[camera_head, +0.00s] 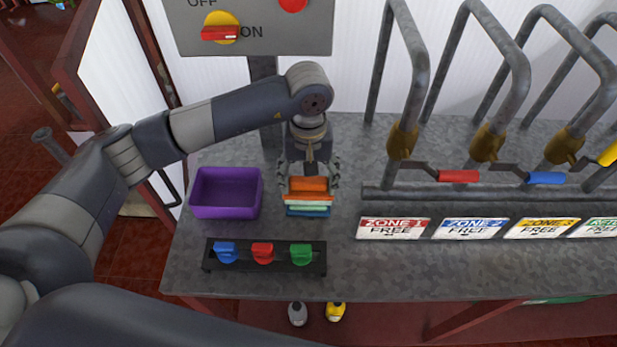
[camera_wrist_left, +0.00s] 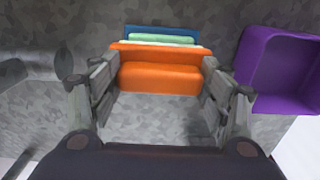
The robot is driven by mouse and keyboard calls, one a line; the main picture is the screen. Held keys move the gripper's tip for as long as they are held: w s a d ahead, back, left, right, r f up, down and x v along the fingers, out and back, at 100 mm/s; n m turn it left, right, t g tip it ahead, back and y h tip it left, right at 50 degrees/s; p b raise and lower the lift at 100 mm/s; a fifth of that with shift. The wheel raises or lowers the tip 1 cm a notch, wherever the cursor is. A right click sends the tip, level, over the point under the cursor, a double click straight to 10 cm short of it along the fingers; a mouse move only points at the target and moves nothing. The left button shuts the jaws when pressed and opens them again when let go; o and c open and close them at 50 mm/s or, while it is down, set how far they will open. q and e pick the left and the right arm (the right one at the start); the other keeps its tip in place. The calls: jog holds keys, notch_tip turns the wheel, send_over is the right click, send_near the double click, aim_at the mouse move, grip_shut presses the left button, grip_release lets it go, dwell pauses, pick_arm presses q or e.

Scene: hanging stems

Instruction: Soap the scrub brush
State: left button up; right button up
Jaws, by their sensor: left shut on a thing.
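My left gripper (camera_head: 309,170) points down at a stack of coloured pieces on the grey counter. Its fingers are on either side of an orange block (camera_head: 309,184), shut on it. In the left wrist view the orange block (camera_wrist_left: 160,78) sits between the fingers (camera_wrist_left: 158,92). Beyond it show a second orange edge, a white and green layer (camera_wrist_left: 162,39) and a blue piece (camera_wrist_left: 160,30). How the layers join is hidden. My right gripper is not in view.
A purple bin (camera_head: 226,211) stands left of the stack and looks empty. A black rack (camera_head: 265,263) with blue, red and green pieces lies in front. Curved metal pipes with valves (camera_head: 402,141) stand at right, behind zone signs (camera_head: 393,229). A switch panel (camera_head: 270,42) stands behind.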

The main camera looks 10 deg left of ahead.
aim_at(308, 179)
pick_arm(q)
jog(key=shift+s+f, duration=0.1)
jog(key=shift+f, duration=0.05)
jog(key=shift+r+p, duration=0.35)
jog(key=shift+r, duration=0.6)
jog(key=shift+r+p, duration=0.7)
jog(key=shift+r, duration=2)
